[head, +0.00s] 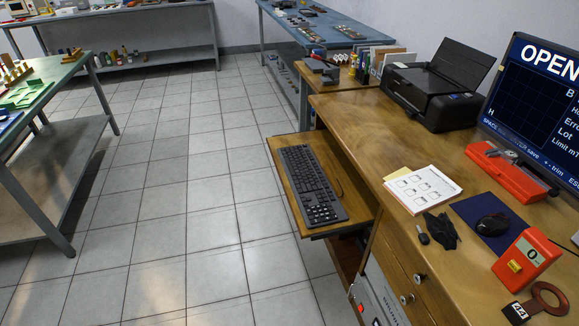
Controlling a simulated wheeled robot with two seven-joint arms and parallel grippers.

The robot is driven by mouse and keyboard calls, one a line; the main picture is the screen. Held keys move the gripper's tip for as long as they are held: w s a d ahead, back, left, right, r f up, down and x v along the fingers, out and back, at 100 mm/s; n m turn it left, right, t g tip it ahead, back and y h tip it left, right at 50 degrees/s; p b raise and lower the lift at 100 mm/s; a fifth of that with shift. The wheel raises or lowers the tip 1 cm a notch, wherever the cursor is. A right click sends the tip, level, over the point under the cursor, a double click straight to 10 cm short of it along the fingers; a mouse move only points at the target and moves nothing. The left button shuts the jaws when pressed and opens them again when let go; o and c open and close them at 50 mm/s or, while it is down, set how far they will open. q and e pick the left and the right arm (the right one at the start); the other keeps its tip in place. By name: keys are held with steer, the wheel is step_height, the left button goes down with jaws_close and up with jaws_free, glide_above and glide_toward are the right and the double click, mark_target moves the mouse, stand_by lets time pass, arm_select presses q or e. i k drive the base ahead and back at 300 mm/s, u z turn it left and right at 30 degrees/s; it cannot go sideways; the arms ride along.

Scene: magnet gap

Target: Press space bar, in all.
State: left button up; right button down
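A black keyboard (311,186) lies on a pulled-out wooden tray (350,196) at the left side of the desk. Its space bar is too small to make out clearly. A monitor (540,100) at the right edge shows "OPEN" in large letters, with smaller text below that includes "save" and "trim"; its right part is cut off. Neither of my grippers shows in the head view.
The wooden desk (385,145) holds a black printer (437,85), papers (423,188), a mouse (492,224) on a dark mat, a red tray (507,172) and a red-orange box (525,258). Tiled floor (190,210) is clear left of the keyboard. A green-topped table (45,80) stands at left.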

mark_target(287, 160)
steer(key=u, duration=1.3)
steer(key=i, duration=3.2)
steer(key=z, duration=3.25)
